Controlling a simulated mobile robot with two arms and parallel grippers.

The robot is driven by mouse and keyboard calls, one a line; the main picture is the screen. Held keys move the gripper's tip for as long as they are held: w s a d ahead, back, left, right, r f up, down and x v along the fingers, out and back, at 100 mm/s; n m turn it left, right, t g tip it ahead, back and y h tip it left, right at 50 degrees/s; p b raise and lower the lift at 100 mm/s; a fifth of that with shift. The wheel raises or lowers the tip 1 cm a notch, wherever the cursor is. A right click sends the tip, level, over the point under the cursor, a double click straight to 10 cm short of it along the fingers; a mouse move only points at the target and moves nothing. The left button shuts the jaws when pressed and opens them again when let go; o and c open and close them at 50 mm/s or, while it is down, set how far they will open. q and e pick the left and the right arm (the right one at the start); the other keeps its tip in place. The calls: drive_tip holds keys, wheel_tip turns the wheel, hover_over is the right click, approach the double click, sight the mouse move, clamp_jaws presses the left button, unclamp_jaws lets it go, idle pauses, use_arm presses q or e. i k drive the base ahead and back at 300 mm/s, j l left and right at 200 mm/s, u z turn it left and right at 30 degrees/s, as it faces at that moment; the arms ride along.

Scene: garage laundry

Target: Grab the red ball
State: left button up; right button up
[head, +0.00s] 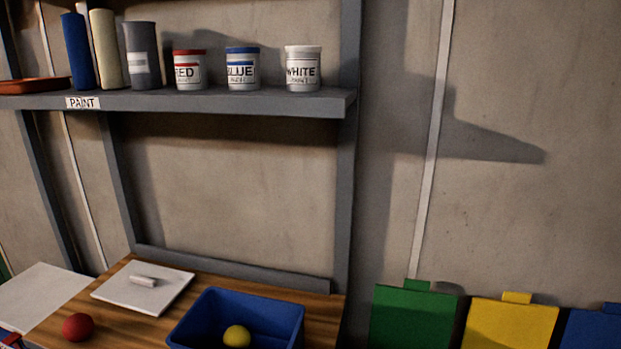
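The red ball (78,327) rests on the wooden bench top (62,308) at the lower left of the head view. It stands apart to the left of a blue bin (187,332). Neither of my grippers shows in the head view.
A yellow ball (237,337) lies in the blue bin. A white board (128,295) with a small white piece (144,281) is behind the red ball. A shelf (230,101) with paint cans overhangs the bench. Green, yellow and blue panels (510,325) stand at right.

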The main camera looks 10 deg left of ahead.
sight(79, 327)
drive_tip(key=u, duration=1.6)
drive_tip(key=i+j+z, duration=0.15)
drive_tip(key=i+j, duration=0.15)
drive_tip(key=j, duration=0.1)
